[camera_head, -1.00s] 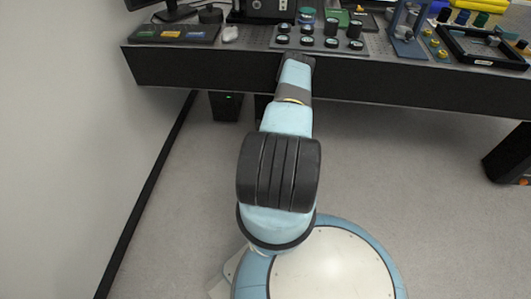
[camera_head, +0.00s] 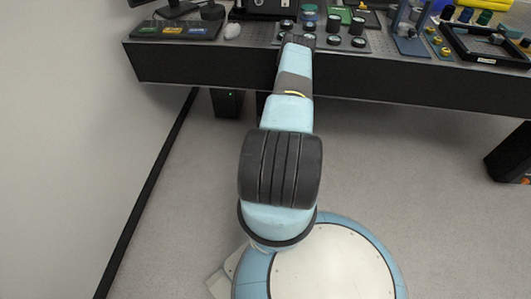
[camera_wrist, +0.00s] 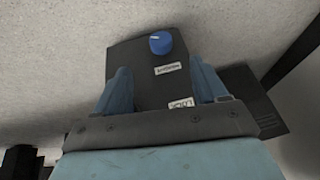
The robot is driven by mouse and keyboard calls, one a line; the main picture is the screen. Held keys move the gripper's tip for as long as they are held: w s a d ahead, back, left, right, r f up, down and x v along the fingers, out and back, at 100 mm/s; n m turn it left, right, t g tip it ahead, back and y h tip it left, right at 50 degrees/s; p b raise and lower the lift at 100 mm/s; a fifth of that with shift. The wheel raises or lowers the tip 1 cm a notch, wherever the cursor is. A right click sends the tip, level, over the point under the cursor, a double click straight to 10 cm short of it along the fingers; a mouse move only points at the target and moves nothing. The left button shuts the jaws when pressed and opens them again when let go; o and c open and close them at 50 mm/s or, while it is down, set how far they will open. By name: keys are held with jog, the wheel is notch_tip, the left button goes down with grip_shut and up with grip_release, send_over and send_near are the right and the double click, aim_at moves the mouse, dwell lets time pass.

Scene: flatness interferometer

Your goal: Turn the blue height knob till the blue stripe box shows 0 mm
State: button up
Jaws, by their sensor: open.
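The blue knob (camera_wrist: 160,42) sits near the far end of a dark box in the wrist view. My gripper (camera_wrist: 158,75) is open, with its two blue fingers apart over the sides of that box. The knob lies beyond the fingertips in the picture, roughly centred between them, and nothing is held. In the head view my arm reaches over the table's front edge, and its fingers are hidden. A dark panel at the table's left carries green, yellow and blue boxes. The blue box (camera_head: 199,31) is rightmost; its reading is too small to make out.
Several dark round knobs stand on a plate around my arm's end, including a knob (camera_head: 334,24) to its right. A white mouse (camera_head: 232,31) lies to the left. A blue stand (camera_head: 409,42) and a black frame (camera_head: 484,52) are further right.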

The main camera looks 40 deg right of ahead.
jog(key=shift+w+a+g+h, duration=1.3)
jog(key=shift+w+a+g, duration=0.15)
jog(key=shift+w, duration=0.55)
jog(key=x, duration=1.3)
jog(key=shift+d+f, duration=0.1)
jog(key=shift+d, duration=0.1)
jog(key=shift+c, duration=0.4)
jog(key=c, duration=1)
